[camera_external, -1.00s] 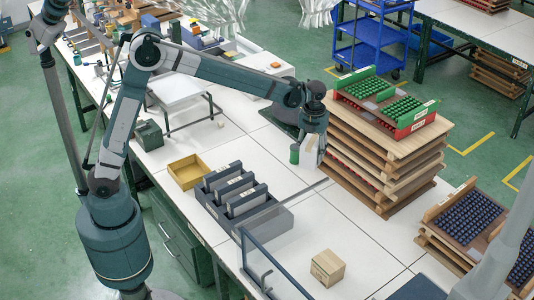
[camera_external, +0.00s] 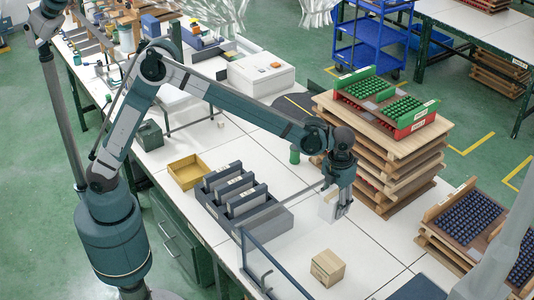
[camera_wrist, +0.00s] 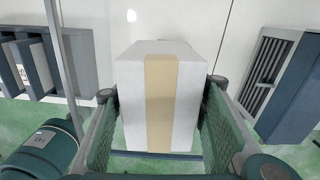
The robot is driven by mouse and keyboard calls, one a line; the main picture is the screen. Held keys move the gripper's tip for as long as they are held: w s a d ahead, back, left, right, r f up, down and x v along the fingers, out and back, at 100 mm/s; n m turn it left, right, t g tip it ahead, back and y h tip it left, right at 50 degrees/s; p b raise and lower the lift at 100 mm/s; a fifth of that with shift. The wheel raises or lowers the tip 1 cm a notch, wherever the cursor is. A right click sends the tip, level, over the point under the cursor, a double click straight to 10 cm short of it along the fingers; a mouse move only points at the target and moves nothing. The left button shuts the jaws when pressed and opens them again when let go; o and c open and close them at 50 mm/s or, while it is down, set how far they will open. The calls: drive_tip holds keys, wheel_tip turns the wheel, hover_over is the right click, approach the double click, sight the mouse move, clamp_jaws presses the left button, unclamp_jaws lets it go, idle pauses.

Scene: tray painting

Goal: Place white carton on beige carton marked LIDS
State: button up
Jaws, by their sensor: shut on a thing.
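My gripper (camera_external: 336,205) is shut on the white carton (camera_external: 328,206) and holds it beside the stacked trays. In the wrist view the white carton (camera_wrist: 131,100), with a tan tape strip down it, sits between the two green-padded fingers of my gripper (camera_wrist: 160,128). The beige carton (camera_external: 327,268) stands on the white table in front of and below my gripper, apart from the white carton. It has a small label on its left side, too small to read. I cannot make out the beige carton in the wrist view.
A grey rack with dark dividers (camera_external: 270,222) stands left of the beige carton, with a blue-grey rail (camera_external: 258,262) nearby. Stacked wooden trays (camera_external: 398,140) stand behind my gripper. A yellow bin (camera_external: 187,171) and a green cylinder (camera_external: 295,155) are on the table.

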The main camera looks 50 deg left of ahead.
drive_tip(key=m, duration=0.1)
hover_over(329, 261)
wheel_tip(329, 261, down, 11)
idle(0.3)
drive_tip(key=shift+s+d+f, duration=0.1)
drive_tip(key=shift+f, duration=0.05)
drive_tip(key=shift+f, duration=3.05)
drive_tip(key=shift+f, duration=0.1)
drive_tip(key=shift+f, duration=1.8)
drive_tip(key=shift+f, duration=0.15)
